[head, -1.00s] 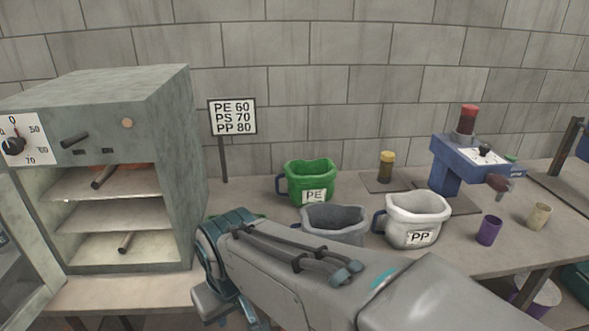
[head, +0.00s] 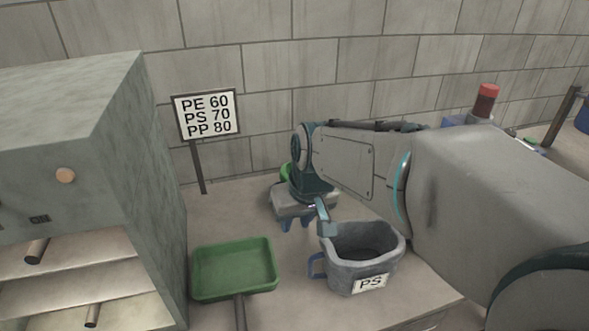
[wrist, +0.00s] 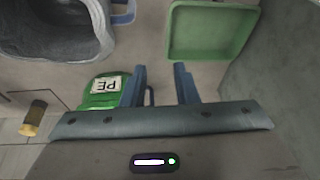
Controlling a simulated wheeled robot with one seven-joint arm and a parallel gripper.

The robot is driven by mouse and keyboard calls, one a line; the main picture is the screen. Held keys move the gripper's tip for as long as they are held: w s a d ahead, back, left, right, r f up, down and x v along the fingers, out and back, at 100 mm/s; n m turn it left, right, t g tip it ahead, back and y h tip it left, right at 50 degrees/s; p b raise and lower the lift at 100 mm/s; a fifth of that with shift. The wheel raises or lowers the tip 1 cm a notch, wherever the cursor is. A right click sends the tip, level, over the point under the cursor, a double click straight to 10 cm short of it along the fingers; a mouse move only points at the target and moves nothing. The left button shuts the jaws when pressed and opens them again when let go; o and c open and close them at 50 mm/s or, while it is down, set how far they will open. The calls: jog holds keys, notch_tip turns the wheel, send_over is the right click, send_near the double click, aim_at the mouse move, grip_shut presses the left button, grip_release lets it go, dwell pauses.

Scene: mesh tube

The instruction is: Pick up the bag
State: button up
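Two bags are in view. The green bag labelled PE is mostly hidden behind my arm in the head view, with a sliver (head: 285,172) showing; the wrist view shows its side and label (wrist: 98,90). Its dark handle (wrist: 150,95) appears between my fingers in that view, but I cannot tell at what depth. The grey bag (head: 358,262) labelled PS stands upright on the table to the right, with a blue handle; it also shows in the wrist view (wrist: 55,35). My gripper (head: 292,224) points down, open and empty (wrist: 163,75).
A green tray (head: 235,285) lies on the table in front of my gripper. A grey oven (head: 150,190) with shelves stands at the left. A sign (head: 207,115) stands by the wall. A yellow-capped jar (wrist: 32,120) shows in the wrist view. My arm hides much of the right side.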

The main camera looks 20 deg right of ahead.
jog(key=w+d+f+n+t, duration=0.1)
jog(key=w+d+n, duration=0.1)
jog(key=w, duration=2)
jog(key=shift+d+p+x, duration=0.1)
jog(key=shift+p+x, duration=0.5)
jog(key=shift+x, duration=2.8)
jog(key=shift+d+p+x, duration=0.15)
jog(key=shift+p+x, duration=0.45)
jog(key=shift+x, duration=2.85)
jog(key=shift+s, duration=0.1)
jog(key=shift+c, duration=0.4)
grip_shut()
